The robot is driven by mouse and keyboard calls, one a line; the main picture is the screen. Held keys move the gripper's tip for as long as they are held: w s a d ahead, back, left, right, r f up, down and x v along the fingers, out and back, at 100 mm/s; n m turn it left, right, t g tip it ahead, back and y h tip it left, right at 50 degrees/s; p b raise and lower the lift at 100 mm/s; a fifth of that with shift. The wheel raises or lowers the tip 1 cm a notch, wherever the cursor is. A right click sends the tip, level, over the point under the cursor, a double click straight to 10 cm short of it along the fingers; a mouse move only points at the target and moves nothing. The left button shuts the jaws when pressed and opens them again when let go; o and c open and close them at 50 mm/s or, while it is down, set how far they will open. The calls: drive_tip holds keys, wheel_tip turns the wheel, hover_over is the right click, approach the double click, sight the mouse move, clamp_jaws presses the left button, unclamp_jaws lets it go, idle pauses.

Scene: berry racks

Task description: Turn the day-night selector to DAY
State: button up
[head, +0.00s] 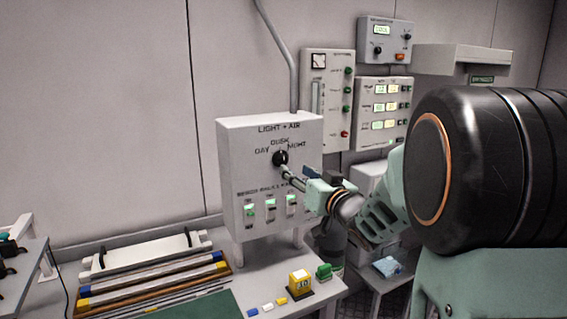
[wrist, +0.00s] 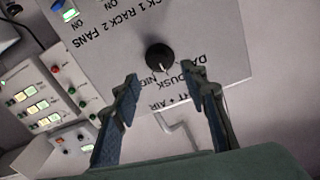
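The day-night selector is a round black knob (head: 280,158) on the white LIGHT + AIR box (head: 233,150). DAY is printed to its left, DUSK above it and NIGHT to its right. In the wrist view, turned nearly upside down, the knob (wrist: 159,56) shows a pale mark; I cannot tell for certain which label it faces. My gripper (head: 288,172) is in front of the box, close to the knob in the head view. In the wrist view my gripper (wrist: 161,80) is open and empty, its two fingers apart with the knob just beyond their tips.
Lit switches (head: 270,207) line the lower part of the box. Other control panels (head: 327,90) hang on the wall to the right.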

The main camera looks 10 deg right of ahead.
sight(284, 162)
drive_tip(key=p+x, duration=0.1)
drive_tip(key=x, duration=0.6)
drive_tip(key=shift+w, duration=0.1)
clamp_jaws()
